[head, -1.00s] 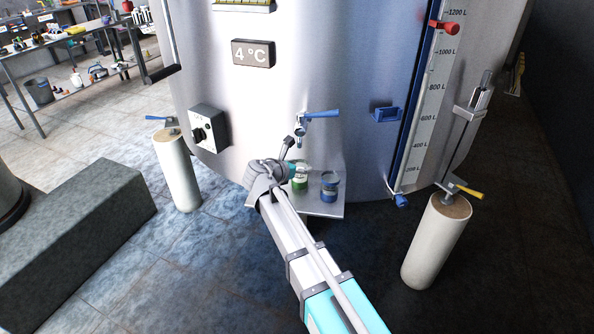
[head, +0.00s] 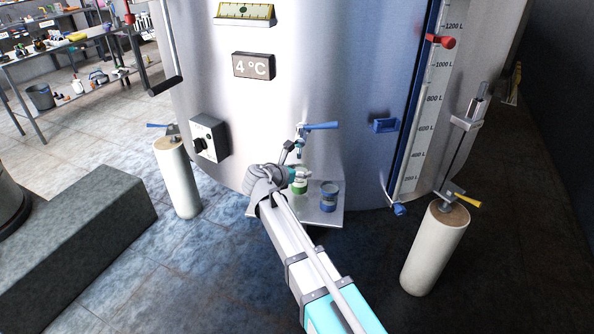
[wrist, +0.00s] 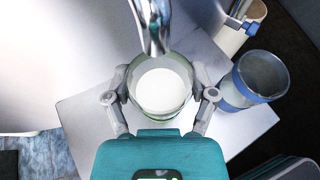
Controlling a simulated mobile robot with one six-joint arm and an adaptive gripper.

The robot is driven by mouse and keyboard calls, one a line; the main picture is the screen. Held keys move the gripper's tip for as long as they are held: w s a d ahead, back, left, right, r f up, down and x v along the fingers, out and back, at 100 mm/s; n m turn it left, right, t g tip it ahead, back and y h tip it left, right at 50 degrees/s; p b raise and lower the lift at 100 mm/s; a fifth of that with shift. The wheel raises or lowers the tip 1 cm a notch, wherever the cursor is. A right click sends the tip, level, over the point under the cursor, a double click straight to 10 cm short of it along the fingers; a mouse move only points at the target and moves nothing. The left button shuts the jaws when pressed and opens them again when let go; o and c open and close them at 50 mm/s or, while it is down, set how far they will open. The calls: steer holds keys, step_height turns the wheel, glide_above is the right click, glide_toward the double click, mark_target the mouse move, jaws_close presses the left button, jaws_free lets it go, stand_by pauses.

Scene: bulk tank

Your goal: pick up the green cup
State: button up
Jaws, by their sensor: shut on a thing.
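The green cup (head: 300,186) is upright at the small metal shelf on the front of the tank, partly hidden behind my arm in the head view. In the wrist view the green cup (wrist: 161,88) holds white liquid up near its rim. My gripper (wrist: 161,95) has one finger on each side of the cup and is shut on it. My gripper also shows in the head view (head: 298,174). The tap spout (wrist: 152,22) hangs just above the back of the cup's rim. I cannot tell whether the cup touches the shelf.
A blue-banded cup (head: 329,196) stands on the shelf (head: 323,218), close to the right of the green cup; it looks empty in the wrist view (wrist: 257,78). The blue-handled tap (head: 318,126) is above. Pale tank legs (head: 177,178) stand left and right (head: 434,248).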

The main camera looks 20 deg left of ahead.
steer(key=shift+r+p, duration=0.45)
steer(key=shift+r, duration=0.2)
steer(key=shift+s+r, duration=0.1)
steer(key=shift+s+a, duration=1.05)
steer(key=shift+s, duration=1.65)
steer(key=shift+s+a, duration=1.05)
steer(key=shift+s, duration=1.65)
steer(key=shift+s+a, duration=1.05)
steer(key=shift+s, duration=1.65)
steer(key=shift+s+a, duration=0.1)
steer(key=shift+s, duration=0.1)
steer(key=shift+s, duration=0.15)
